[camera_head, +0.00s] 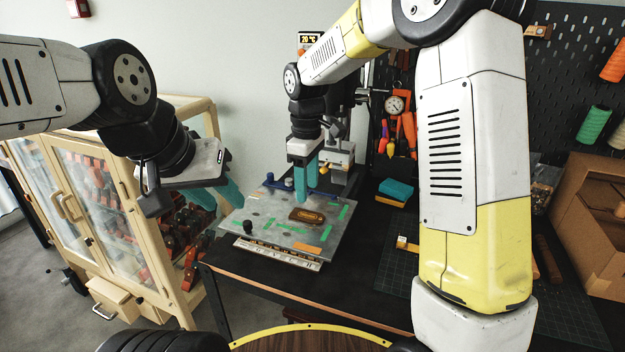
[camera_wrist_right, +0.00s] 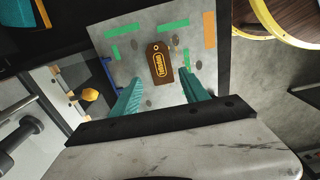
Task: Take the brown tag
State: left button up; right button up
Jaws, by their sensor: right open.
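The brown tag (camera_head: 307,215) lies flat on the grey metal plate of the press. It has yellow lettering and a small hole at one end; it shows whole in the right wrist view (camera_wrist_right: 160,64). My right gripper (camera_head: 307,190) is above the plate, just behind the tag in the head view. Its teal fingers are open and empty, and in the right wrist view (camera_wrist_right: 161,78) their tips are on either side of the tag's lettered end, seemingly above it. My left gripper (camera_head: 226,203) hangs left of the plate, its teal fingers apart and empty.
The grey plate (camera_head: 262,207) carries green and orange strips and dark knobs. The press column (camera_head: 340,160) stands behind it. A teal and orange block pair (camera_head: 396,188) lies right of it. A cream cabinet (camera_head: 70,185) is at left, a cardboard box (camera_head: 590,225) at right.

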aim_at(308, 215)
notch_tip(308, 215, down, 7)
jog(key=shift+r, duration=0.1)
jog(key=c, duration=0.9)
jog(key=shift+r, duration=2.45)
